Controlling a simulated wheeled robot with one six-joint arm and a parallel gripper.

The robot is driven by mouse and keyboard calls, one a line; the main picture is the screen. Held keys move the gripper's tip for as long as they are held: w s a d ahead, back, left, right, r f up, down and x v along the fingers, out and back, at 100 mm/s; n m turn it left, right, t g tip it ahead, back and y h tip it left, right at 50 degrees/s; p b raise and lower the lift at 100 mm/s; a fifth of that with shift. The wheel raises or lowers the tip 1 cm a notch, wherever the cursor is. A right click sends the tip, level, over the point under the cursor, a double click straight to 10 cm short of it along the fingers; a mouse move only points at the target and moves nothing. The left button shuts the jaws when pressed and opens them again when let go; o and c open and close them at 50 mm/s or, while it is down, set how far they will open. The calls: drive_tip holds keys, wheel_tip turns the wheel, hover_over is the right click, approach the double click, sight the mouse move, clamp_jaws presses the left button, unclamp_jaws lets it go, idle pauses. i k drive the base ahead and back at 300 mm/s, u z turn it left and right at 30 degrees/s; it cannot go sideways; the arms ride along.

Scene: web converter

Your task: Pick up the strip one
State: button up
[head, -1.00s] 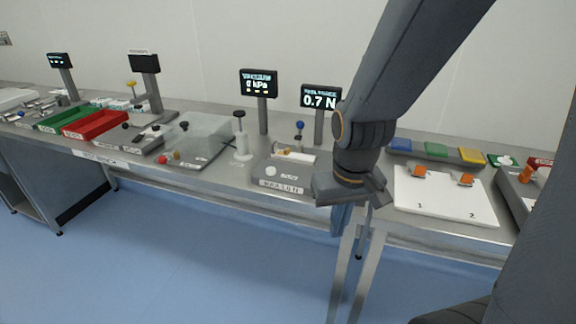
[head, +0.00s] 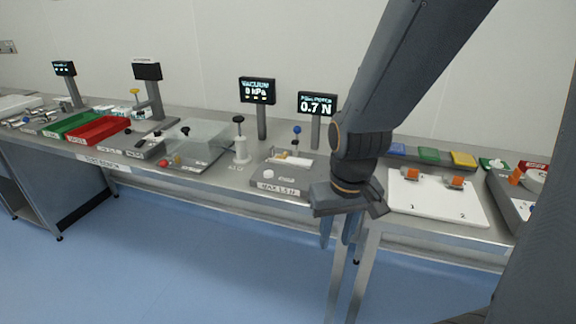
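A white board (head: 436,209) marked 1 and 2 lies on the bench right of my arm. An orange piece (head: 411,174) sits at its back edge above the 1. A second orange piece (head: 456,183) sits above the 2. I cannot make out a separate strip on the white surface. My gripper (head: 338,234) points down in front of the bench's front edge, left of the board and apart from it. Its two fingers stand apart with nothing seen between them.
A grey unit marked MAX 1.5 N (head: 282,187) stands left of my gripper, with a display reading 0.7 N (head: 317,104) behind it. Blue, green and yellow pads (head: 429,155) lie behind the board. A red tray (head: 98,130) is far left.

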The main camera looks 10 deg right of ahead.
sight(286, 160)
drive_tip(key=k, duration=1.2)
drive_tip(key=u, duration=0.7)
drive_tip(key=i, duration=1.3)
drive_tip(key=z, duration=0.65)
drive_tip(key=i, duration=0.75)
drive_tip(key=z, duration=0.7)
